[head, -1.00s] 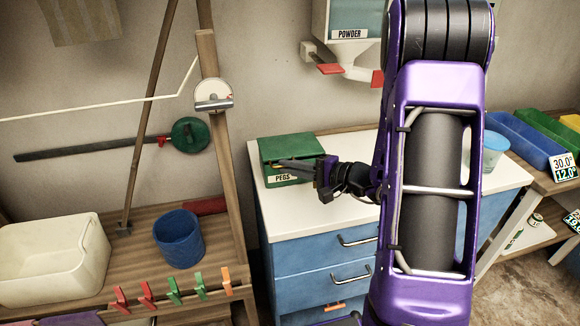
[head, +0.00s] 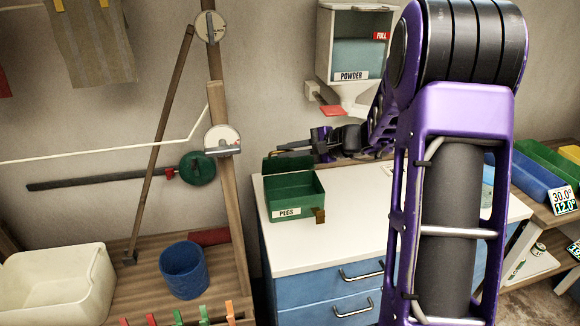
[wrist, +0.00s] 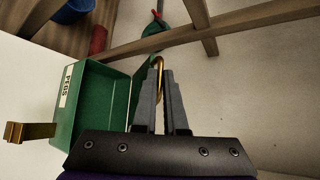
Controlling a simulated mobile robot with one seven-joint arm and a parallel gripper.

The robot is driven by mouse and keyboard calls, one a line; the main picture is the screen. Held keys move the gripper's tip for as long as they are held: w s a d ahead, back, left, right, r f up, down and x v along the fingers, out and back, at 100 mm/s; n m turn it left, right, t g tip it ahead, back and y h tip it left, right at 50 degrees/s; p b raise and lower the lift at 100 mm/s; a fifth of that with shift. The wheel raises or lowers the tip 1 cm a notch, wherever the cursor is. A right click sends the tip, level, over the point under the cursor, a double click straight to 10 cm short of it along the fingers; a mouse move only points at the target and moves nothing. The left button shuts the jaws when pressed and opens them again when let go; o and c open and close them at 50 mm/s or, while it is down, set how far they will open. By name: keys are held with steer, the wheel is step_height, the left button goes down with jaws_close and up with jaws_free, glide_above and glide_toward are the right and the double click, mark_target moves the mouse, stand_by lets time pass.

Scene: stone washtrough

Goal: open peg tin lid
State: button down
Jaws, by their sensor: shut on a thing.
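The green peg tin (head: 295,208), labelled PEGS, stands on the white counter. It is open, and its bare green inside shows. Its lid (head: 278,163) stands raised at the back edge, partly hidden by my gripper in the wrist view. My gripper (head: 284,149) is above and behind the tin, at the lid's upper edge. In the wrist view, my gripper's fingers (wrist: 160,75) are closed on a brass loop (wrist: 159,62) beside the lid (wrist: 143,88). A brass tab (head: 319,215) sticks out at the tin's front right; the wrist view shows it at the left.
A powder dispenser (head: 352,50) hangs on the wall behind. A wooden post (head: 232,180) and a blue bucket (head: 183,270) are to the left.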

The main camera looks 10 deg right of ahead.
steer(key=shift+w+r, duration=0.3)
steer(key=shift+w, duration=0.2)
steer(key=shift+w+r, duration=0.3)
steer(key=shift+w, duration=0.2)
steer(key=c, duration=1)
jaws_free()
steer(key=shift+o, duration=0.2)
steer(key=v, duration=1.7)
steer(key=shift+s+d+r, duration=0.1)
steer(key=shift+d, duration=0.05)
